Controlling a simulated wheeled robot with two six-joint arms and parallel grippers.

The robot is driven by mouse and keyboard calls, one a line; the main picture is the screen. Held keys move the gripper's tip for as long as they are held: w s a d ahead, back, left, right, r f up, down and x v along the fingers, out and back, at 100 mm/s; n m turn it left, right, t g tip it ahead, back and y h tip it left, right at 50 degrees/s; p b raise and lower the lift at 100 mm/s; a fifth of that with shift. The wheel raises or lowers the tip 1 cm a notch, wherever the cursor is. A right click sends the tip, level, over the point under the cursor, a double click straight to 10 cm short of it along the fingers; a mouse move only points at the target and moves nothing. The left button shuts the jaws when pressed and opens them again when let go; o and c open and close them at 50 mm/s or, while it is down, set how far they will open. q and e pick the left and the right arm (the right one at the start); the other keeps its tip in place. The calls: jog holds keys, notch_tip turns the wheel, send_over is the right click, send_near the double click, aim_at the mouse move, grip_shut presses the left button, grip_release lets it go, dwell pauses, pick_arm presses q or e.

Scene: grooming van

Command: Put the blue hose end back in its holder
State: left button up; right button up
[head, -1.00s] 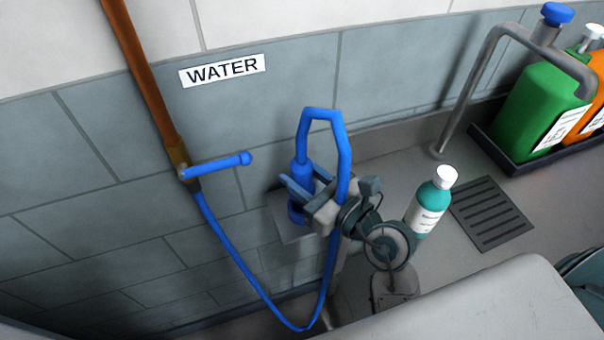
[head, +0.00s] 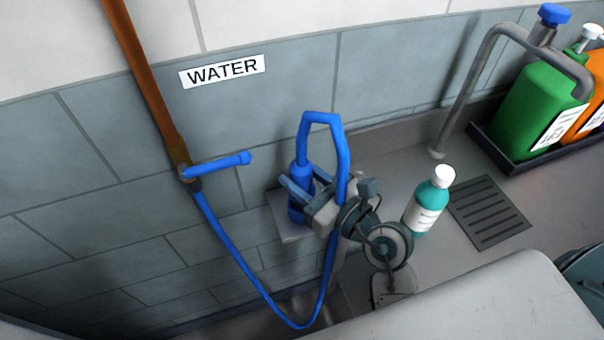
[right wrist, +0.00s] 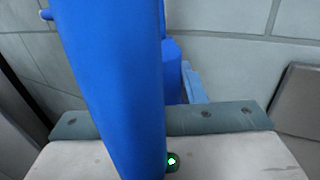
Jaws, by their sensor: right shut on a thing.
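The blue hose end (head: 298,207) is a thick upright blue cylinder between the fingers of my right gripper (head: 293,188). The gripper is shut on it. The hose end is at the small grey holder (head: 294,236) on the wall; I cannot tell whether its lower tip is seated or just above. The blue hose (head: 342,150) loops up from its top and down past the gripper. In the right wrist view the hose (right wrist: 110,80) fills the front and hides most of the hose end (right wrist: 173,75) and the holder. My left gripper is out of view.
A copper pipe (head: 146,85) with a blue valve lever (head: 217,164) feeds the hose under a WATER label (head: 222,71). A teal bottle (head: 427,205) stands right of my wrist. A drain grate (head: 490,212) and a green jug (head: 535,110) are farther right.

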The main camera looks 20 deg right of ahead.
jog(key=shift+f, duration=0.1)
dwell(0.3)
jog(key=shift+f+b, duration=0.35)
jog(key=shift+f, duration=0.2)
dwell(0.3)
jog(key=shift+f, duration=0.15)
jog(key=shift+f, duration=0.4)
jog(key=shift+f+b, duration=0.6)
dwell(0.5)
jog(key=o, duration=1.3)
